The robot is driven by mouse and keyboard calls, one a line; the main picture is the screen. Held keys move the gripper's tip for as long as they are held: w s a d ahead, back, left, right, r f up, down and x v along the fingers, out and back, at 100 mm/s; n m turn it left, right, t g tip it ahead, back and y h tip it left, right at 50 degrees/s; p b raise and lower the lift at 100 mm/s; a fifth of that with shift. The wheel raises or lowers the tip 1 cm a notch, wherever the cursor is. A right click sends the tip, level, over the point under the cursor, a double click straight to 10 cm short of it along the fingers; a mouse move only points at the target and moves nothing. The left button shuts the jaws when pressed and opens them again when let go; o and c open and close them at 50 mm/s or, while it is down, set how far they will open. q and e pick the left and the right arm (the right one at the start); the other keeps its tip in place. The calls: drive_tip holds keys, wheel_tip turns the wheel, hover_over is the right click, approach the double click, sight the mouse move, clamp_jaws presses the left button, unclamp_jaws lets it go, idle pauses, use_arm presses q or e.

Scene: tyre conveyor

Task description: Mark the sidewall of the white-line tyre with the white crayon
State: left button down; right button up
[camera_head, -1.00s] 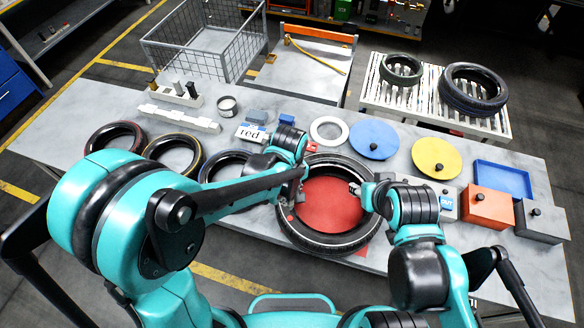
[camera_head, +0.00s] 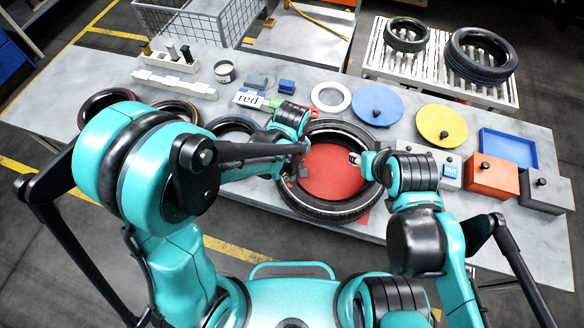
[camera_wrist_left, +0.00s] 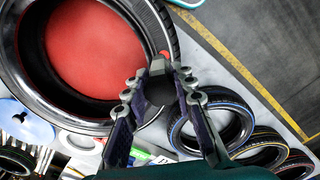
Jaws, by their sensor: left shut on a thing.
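The white-line tyre (camera_head: 330,211), black with a thin pale ring on its sidewall, lies flat at the table's middle front. Red surface (camera_head: 335,172) fills its opening. My left gripper (camera_head: 298,168) is over the tyre's left side. In the left wrist view the left gripper (camera_wrist_left: 162,72) is shut on a small dark-looking thing (camera_wrist_left: 160,65) close to the tyre's outer edge (camera_wrist_left: 165,20). I cannot tell its colour or whether it touches the tyre. My right gripper (camera_head: 356,158) is at the tyre's right inner edge; its fingers are too small to read.
Other tyres (camera_wrist_left: 222,122) lie to the left, partly behind my arm. Behind are a white holder (camera_head: 172,62), a cup (camera_head: 224,72), a "red" label (camera_head: 248,99), blue (camera_head: 376,104) and yellow (camera_head: 442,124) discs. An orange box (camera_head: 491,177) and blue tray (camera_head: 508,149) stand right.

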use_arm(q)
drive_tip(key=shift+f+b, duration=0.75)
idle(0.6)
drive_tip(key=shift+s+a+b, duration=0.3)
drive_tip(key=shift+s+a, duration=0.05)
drive_tip(key=shift+a, duration=0.25)
idle(0.6)
drive_tip(key=shift+w+d, duration=0.2)
drive_tip(key=shift+d, duration=0.15)
idle(0.3)
drive_tip(key=shift+w+d+b, duration=0.1)
drive_tip(key=shift+d+b, duration=0.1)
drive_tip(key=shift+b, duration=0.1)
drive_tip(key=shift+d, duration=0.1)
idle(0.3)
drive_tip(key=shift+a, duration=0.25)
drive_tip(key=shift+s+a, duration=0.15)
drive_tip(key=shift+s, duration=0.05)
drive_tip(key=shift+s+a+b, duration=0.15)
drive_tip(key=shift+a+b, duration=0.1)
drive_tip(key=shift+b, duration=0.05)
